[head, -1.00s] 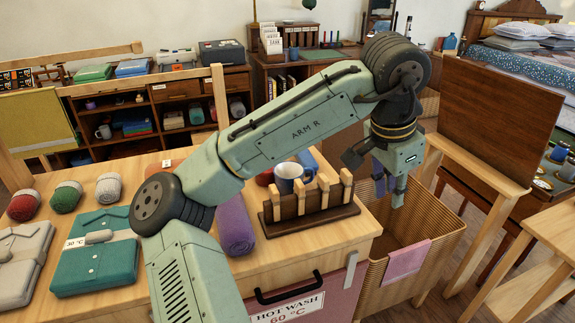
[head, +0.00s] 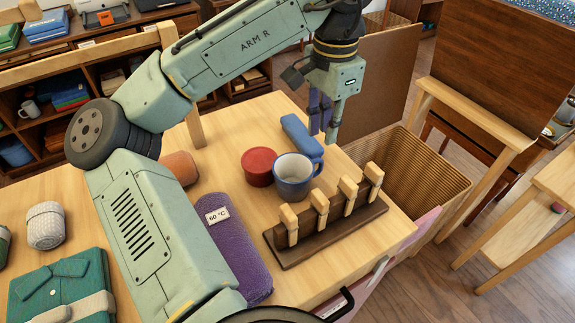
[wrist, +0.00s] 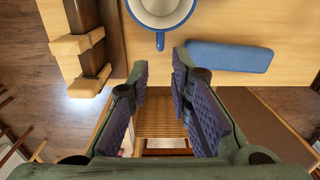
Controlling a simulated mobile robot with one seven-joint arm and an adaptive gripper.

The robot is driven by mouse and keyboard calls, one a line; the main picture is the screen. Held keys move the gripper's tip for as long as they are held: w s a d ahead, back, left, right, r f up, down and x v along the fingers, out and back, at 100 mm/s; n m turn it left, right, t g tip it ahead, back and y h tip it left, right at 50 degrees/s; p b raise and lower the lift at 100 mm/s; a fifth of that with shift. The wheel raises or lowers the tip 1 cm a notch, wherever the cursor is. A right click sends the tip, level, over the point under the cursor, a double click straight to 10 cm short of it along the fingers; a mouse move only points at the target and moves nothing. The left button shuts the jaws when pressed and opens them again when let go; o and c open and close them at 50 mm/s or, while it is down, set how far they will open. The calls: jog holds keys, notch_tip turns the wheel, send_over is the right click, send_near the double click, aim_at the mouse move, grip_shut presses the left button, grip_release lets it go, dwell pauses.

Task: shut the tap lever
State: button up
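No tap or tap lever shows in either view. My gripper (head: 323,125) hangs in the head view with its fingers pointing down, near the table's far right edge, behind the blue mug. In the wrist view my gripper (wrist: 160,80) is open, with two dark padded fingers apart and nothing between them. The blue mug (head: 292,180) stands on the table, white inside; its handle shows just beyond the fingertips in the wrist view (wrist: 160,40).
A wooden peg rack (head: 335,222) stands in front. A purple towel roll (head: 235,245) lies left. A wicker basket (head: 440,185) adjoins the table's right edge.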

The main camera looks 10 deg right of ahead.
send_over(319, 171)
jog(key=f, duration=0.4)
jog(key=shift+d+f, duration=0.2)
jog(key=shift+f, duration=0.2)
notch_tip(319, 171, down, 6)
jog(key=shift+w+a+r+p, duration=0.15)
jog(key=shift+r+p, duration=0.05)
jog(key=shift+p, duration=0.5)
jog(key=shift+c, duration=0.3)
grip_shut()
